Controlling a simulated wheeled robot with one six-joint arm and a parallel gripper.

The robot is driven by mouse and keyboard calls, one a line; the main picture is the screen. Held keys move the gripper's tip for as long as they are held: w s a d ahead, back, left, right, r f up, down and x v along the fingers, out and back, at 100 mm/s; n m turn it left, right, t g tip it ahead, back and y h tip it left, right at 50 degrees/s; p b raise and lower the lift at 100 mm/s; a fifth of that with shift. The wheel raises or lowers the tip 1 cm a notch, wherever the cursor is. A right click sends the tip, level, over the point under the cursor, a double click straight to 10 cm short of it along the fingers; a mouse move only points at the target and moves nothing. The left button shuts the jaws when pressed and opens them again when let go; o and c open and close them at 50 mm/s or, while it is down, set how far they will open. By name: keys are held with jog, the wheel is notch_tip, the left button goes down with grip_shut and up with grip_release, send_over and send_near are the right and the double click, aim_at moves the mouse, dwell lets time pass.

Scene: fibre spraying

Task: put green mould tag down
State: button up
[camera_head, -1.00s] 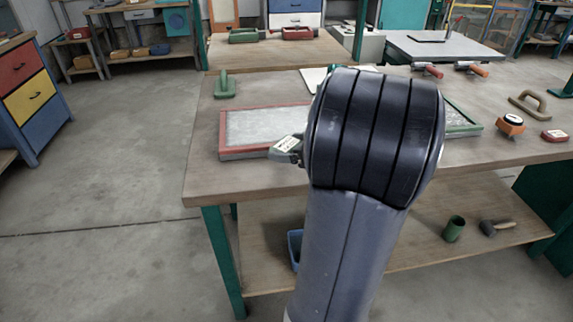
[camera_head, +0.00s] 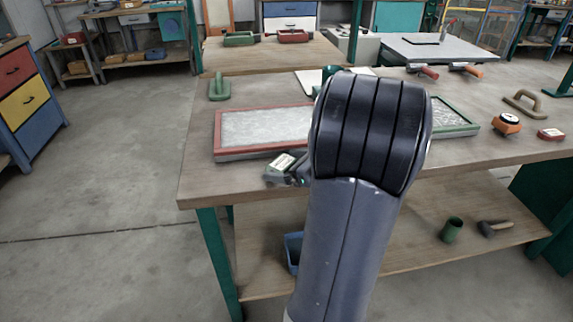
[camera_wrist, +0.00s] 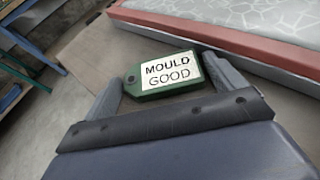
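The green mould tag (camera_wrist: 165,76) has a white label reading "MOULD GOOD". In the wrist view it lies between the two fingers of my gripper (camera_wrist: 163,82), with a finger close against each end. My gripper appears shut on it. In the head view the tag (camera_head: 281,163) is low over the table's front part, just in front of the red-framed mould (camera_head: 222,135). I cannot tell whether it touches the tabletop. My arm hides much of the gripper there.
A green-framed tray (camera_head: 455,128) sits right of my arm, partly hidden. An orange-and-black device (camera_head: 507,124), a red block (camera_head: 550,134) and a brown handle (camera_head: 525,104) lie at the right. A green float (camera_head: 219,90) stands at the back left. The tabletop's front left (camera_head: 215,178) is bare.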

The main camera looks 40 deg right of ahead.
jog(key=shift+s+d+r, duration=0.1)
jog(key=shift+s+r, duration=0.05)
jog(key=shift+r, duration=0.2)
jog(key=p+v, duration=0.1)
jog(key=v, duration=1)
jog(key=shift+s, duration=0.35)
jog(key=b+x, duration=0.1)
jog(key=x, duration=1.1)
jog(key=shift+w+f, duration=0.1)
jog(key=shift+w, duration=0.1)
jog(key=shift+s+r+p, duration=0.15)
jog(key=shift+r+p, duration=0.2)
jog(key=shift+r, duration=1.1)
